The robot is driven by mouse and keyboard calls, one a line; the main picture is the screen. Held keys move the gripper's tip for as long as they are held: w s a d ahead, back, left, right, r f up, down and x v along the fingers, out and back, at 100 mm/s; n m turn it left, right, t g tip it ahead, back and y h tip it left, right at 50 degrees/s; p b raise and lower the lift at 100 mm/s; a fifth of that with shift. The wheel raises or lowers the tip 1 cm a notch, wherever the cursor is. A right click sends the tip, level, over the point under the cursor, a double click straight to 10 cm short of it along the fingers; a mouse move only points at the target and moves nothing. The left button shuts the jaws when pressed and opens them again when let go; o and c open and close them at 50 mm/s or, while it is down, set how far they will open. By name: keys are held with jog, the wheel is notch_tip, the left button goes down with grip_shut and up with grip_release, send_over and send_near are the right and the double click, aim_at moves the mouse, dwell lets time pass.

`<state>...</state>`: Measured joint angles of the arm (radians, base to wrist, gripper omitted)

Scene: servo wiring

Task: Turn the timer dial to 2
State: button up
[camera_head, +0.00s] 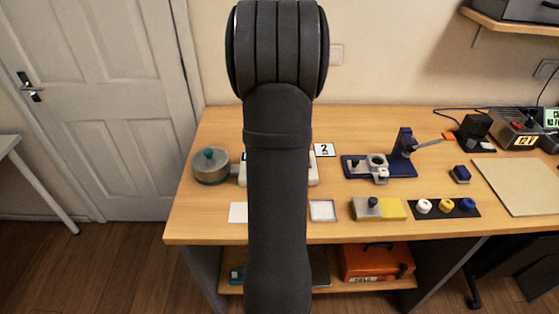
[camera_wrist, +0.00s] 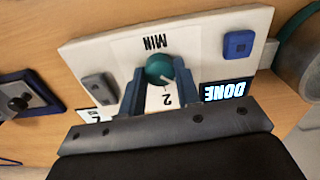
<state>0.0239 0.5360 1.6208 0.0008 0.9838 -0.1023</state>
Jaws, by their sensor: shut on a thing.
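The timer (camera_wrist: 205,40) is a white box that fills the middle of the wrist view, with MIN printed upside down on it. Its round teal dial (camera_wrist: 159,69) sits between the two blue fingers of my gripper (camera_wrist: 160,78), which is shut on it. A black 2 shows on white between the fingers, just below the dial; the dial's pointer is not clear. A lit display (camera_wrist: 225,91) reads DONE, upside down. In the head view my arm hides most of the timer (camera_head: 313,172) and the gripper. A card (camera_head: 324,150) with a 2 stands behind the timer.
On the timer are a blue button (camera_wrist: 238,44) and a grey switch (camera_wrist: 98,87). A round teal-based container (camera_head: 211,167) stands left of it. A blue fixture (camera_head: 385,166), a yellow-grey block (camera_head: 379,209) and a small white tray (camera_head: 323,210) are to the right.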

jog(key=shift+m, duration=0.3)
jog(key=m, duration=0.4)
jog(key=shift+m, duration=0.3)
jog(key=m, duration=0.4)
jog(key=shift+m, duration=0.3)
jog(key=o, duration=1)
